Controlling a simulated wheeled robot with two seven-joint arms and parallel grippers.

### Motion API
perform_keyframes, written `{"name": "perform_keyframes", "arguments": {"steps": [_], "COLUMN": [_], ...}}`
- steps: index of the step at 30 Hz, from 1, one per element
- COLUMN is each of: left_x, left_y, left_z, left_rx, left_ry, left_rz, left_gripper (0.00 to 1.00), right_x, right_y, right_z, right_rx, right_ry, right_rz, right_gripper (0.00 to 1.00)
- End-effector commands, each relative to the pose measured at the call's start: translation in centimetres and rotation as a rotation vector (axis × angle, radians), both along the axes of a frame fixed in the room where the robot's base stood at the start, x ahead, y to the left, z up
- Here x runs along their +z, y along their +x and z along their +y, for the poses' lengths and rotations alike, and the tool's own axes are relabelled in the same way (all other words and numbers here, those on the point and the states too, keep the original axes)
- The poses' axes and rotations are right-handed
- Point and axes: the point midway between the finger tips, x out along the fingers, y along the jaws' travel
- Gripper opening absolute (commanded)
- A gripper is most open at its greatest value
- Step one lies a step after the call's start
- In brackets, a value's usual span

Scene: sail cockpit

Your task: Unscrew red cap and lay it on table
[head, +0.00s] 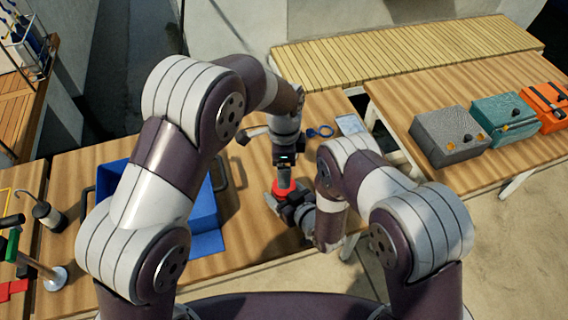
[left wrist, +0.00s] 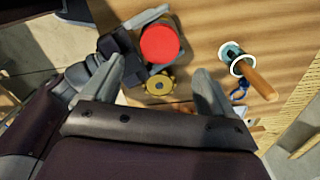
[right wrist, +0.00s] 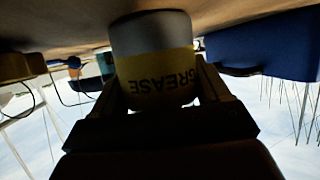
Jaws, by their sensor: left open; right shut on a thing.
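The red cap (head: 279,194) shows as a red patch in the head view and as a round red disc in the left wrist view (left wrist: 160,43). My right gripper (head: 295,208) is shut on a grease can (right wrist: 155,65), grey with a yellow band, just above the tabletop. The cap's end of the can is hidden in the right wrist view. My left gripper (head: 284,176) is open and points down just above the cap. In the left wrist view its fingers (left wrist: 157,68) are apart, with the red disc beyond their tips and a gold toothed knob (left wrist: 160,85) between them.
A blue bin (head: 207,220) stands on the wooden table left of the can. A wooden-handled tool (left wrist: 260,80) and a blue shackle (head: 321,131) lie beyond. Grey (head: 450,135), teal (head: 504,118) and orange (head: 545,105) boxes stand on the right table.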

Motion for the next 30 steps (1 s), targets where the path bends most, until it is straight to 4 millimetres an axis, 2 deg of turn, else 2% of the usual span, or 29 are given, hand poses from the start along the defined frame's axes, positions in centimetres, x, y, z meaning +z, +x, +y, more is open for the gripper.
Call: {"name": "perform_keyframes", "arguments": {"steps": [3, 6, 9, 14, 21, 24, 30], "left_x": [0.0, 0.0, 0.0, -1.2, -5.8, -7.1, -8.1], "left_y": [0.0, 0.0, 0.0, -0.1, -0.1, -0.1, 0.0], "left_z": [0.0, 0.0, 0.0, 0.0, 0.0, 0.0, 0.0], "left_rx": [-0.383, -0.631, -0.783, -0.863, -0.862, -0.862, -0.861], "left_ry": [0.000, 0.000, 0.000, 0.000, 0.000, 0.000, 0.000], "left_rz": [0.000, 0.000, 0.000, 0.004, 0.004, 0.003, 0.000], "left_gripper": [0.86, 0.86, 0.86, 0.86, 0.86, 0.86, 0.86], "right_x": [0.1, 0.1, 0.1, 0.1, 0.1, 0.1, 0.1], "right_y": [0.0, 0.0, 0.0, 0.0, 0.1, 0.0, 0.0], "right_z": [0.0, 0.0, 0.0, 0.0, 0.0, 0.0, 0.0], "right_rx": [0.000, 0.000, 0.000, 0.000, 0.000, 0.000, 0.000], "right_ry": [0.001, 0.001, 0.001, 0.001, 0.001, 0.001, 0.001], "right_rz": [-0.002, -0.002, -0.002, -0.002, -0.002, -0.002, -0.002], "right_gripper": [0.00, 0.00, 0.00, 0.00, 0.00, 0.00, 0.00]}}
